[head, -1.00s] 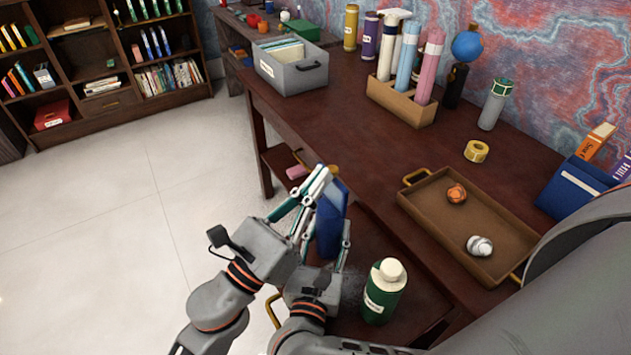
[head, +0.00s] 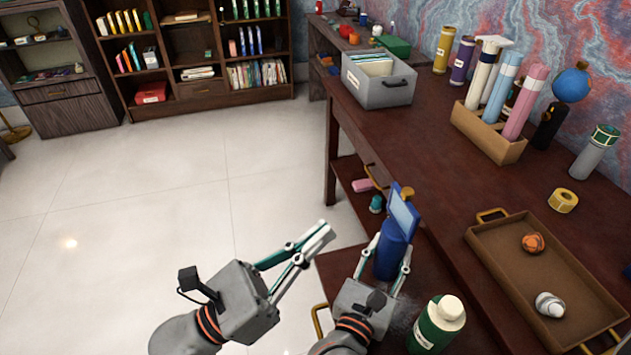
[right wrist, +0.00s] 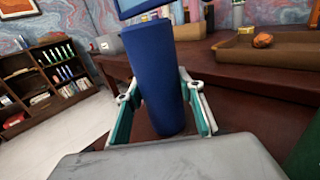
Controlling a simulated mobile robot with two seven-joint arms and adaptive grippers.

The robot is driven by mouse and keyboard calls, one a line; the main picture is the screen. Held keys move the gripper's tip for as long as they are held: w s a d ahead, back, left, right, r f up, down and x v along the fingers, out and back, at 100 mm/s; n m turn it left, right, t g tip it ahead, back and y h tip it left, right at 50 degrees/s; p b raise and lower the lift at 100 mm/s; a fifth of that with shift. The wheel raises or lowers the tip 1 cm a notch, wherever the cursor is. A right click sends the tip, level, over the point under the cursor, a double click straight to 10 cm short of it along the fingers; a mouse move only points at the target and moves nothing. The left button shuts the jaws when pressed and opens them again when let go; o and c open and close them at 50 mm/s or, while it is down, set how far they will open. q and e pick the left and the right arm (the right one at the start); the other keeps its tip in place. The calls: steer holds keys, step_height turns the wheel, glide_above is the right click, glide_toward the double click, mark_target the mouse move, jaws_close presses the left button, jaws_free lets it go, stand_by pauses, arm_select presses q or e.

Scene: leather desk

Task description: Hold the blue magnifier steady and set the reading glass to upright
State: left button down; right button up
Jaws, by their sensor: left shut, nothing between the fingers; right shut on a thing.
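The blue magnifier (head: 388,258) has a thick blue cylindrical body that stands roughly upright. Its flat rectangular reading glass (head: 404,213) rises above the body and looks slightly tilted in the head view. In the right wrist view, the blue body (right wrist: 155,75) fills the middle and only the lower edge of the glass (right wrist: 140,6) shows at the top. My right gripper (head: 391,262) is shut on the body, with one finger on each side. My left gripper (head: 318,236) is shut and empty, to the left of the magnifier and apart from it.
A green bottle with a cream cap (head: 438,322) stands close to the right of my right gripper. A brown tray (head: 505,262) holds an orange ball and a silver object. A grey file box (head: 382,90) and a tube holder (head: 488,135) stand farther back. Open floor lies left.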

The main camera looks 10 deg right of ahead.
steer(key=o, duration=1.4)
steer(key=shift+o, duration=0.2)
steer(key=shift+s+a, duration=0.1)
